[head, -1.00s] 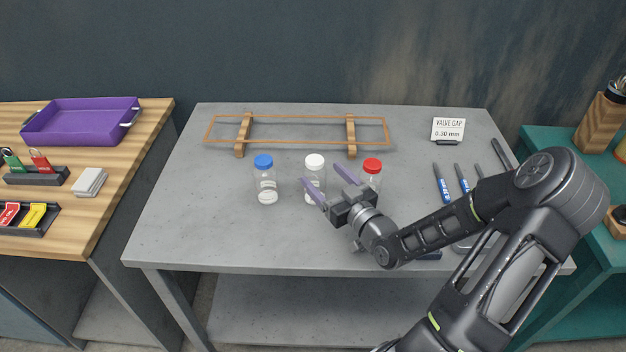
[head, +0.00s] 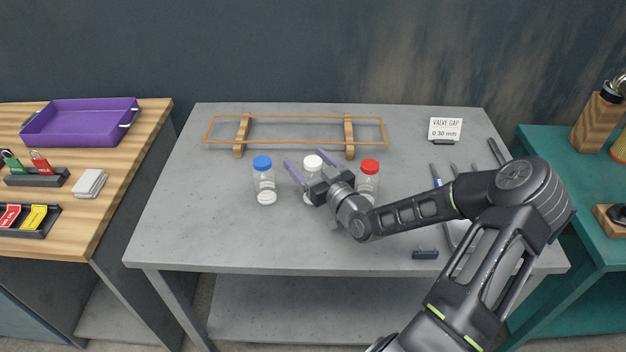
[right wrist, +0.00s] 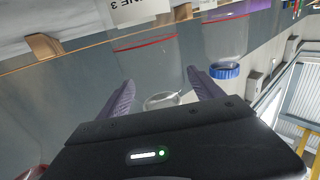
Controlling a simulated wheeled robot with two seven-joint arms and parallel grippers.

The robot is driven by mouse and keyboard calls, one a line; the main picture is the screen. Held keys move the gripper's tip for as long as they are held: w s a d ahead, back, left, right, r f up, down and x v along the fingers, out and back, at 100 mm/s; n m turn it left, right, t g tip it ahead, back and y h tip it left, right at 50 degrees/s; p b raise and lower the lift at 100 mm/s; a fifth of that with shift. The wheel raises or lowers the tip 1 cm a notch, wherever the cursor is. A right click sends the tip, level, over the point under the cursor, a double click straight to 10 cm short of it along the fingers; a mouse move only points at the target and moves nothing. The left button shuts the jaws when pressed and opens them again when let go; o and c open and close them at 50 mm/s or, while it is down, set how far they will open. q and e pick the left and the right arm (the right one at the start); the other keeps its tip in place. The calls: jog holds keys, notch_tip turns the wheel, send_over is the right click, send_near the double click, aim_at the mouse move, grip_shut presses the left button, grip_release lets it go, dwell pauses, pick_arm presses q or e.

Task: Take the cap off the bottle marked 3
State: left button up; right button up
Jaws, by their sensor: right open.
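Three clear bottles stand upright in a row on the grey table: one with a blue cap (head: 262,163), one with a white cap (head: 313,161) and one with a red cap (head: 370,166). My right gripper (head: 308,164) is open, its purple fingers reaching to either side of the white-capped bottle near cap height. In the right wrist view, a clear bottle (right wrist: 150,62) lies between and beyond the fingers (right wrist: 160,80), and the blue cap (right wrist: 225,70) is to the right.
A wooden frame (head: 296,117) on two supports stands behind the bottles. The table's front left is clear.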

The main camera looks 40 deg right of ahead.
jog(key=shift+w, duration=0.2)
jog(key=shift+c, duration=0.2)
grip_shut()
dwell(0.9)
